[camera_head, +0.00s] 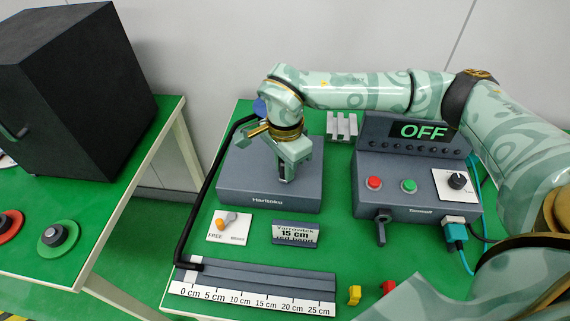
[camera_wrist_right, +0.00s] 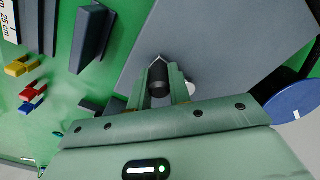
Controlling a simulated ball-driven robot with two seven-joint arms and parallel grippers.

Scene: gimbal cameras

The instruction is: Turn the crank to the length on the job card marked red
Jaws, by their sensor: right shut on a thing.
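My right gripper (camera_head: 287,172) comes down over the grey Haritoku box (camera_head: 240,186) and is shut on a dark upright knob, which looks like the crank's handle. In the right wrist view the gripper (camera_wrist_right: 160,88) has this black round handle (camera_wrist_right: 158,80) between its fingers. The rest of the crank is hidden. A dark job card (camera_head: 297,234) in front of the box reads 15 cm, with what looks like "red panel". A ruler (camera_head: 250,297) marked 0 to 25 cm lies at the front. A black bent rod (camera_head: 203,200) ends near its 0 cm mark. My left gripper is not in view.
A white plate with an orange-tipped lever (camera_head: 228,222) reads FREE. A control box (camera_head: 400,185) with an OFF display stands at right. Yellow (camera_head: 354,295) and red (camera_head: 389,287) small pieces lie in front. A side table holds a black cabinet (camera_head: 80,90).

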